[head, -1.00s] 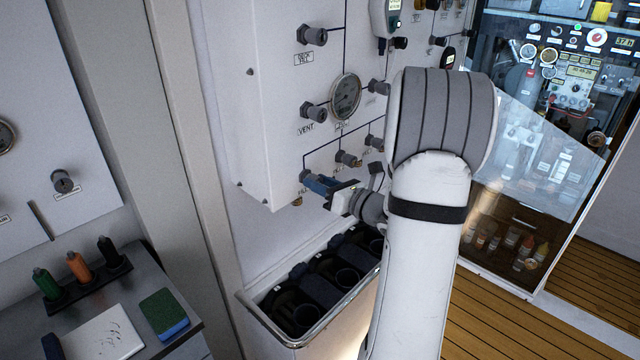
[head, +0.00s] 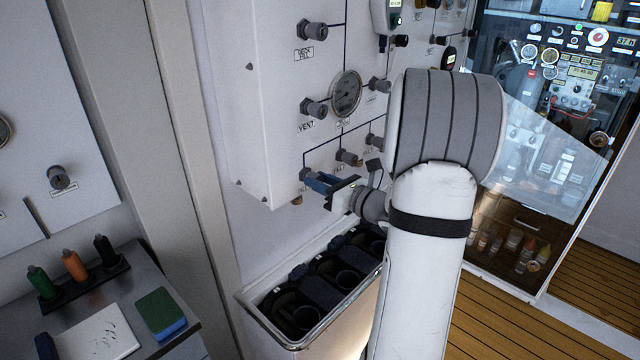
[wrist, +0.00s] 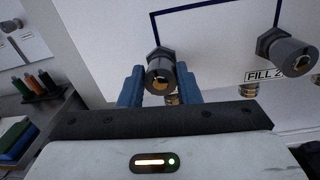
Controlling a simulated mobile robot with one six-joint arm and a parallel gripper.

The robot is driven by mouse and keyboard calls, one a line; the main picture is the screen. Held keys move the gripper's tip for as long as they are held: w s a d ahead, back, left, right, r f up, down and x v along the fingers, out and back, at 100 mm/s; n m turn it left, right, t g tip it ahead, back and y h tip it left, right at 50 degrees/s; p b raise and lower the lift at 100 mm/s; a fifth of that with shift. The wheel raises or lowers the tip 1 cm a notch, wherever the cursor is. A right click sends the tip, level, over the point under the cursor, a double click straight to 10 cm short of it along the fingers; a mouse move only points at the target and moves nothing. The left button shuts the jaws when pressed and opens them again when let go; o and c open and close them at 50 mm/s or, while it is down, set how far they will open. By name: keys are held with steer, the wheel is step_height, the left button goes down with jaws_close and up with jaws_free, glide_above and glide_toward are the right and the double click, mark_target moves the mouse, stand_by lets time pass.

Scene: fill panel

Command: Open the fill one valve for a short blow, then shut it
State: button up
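The fill one valve knob (wrist: 160,72) is a grey knob with a brass-coloured centre, at the left end of the panel's lowest row. It stands left of the knob labelled FILL 2 (wrist: 295,58); its own label is hidden. My gripper (wrist: 160,88) has its two blue fingers on either side of the fill one knob, close against it with no clear gap. In the head view, my gripper (head: 318,181) reaches the knob (head: 305,174) from the right. The dark bar behind the fingers is tilted there.
The white panel (head: 262,130) also carries a gauge (head: 346,94), a VENT knob (head: 314,108) and several other knobs. Below stands a bin with dark cylinders (head: 290,338). At left, a bench holds coloured markers (head: 74,265) and a sponge (head: 161,313).

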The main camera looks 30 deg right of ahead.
steer(key=o, duration=0.5)
steer(key=shift+c, duration=0.2)
steer(key=v, duration=0.7)
steer(key=shift+s+b, duration=0.4)
steer(key=shift+b, duration=0.05)
steer(key=shift+d, duration=0.1)
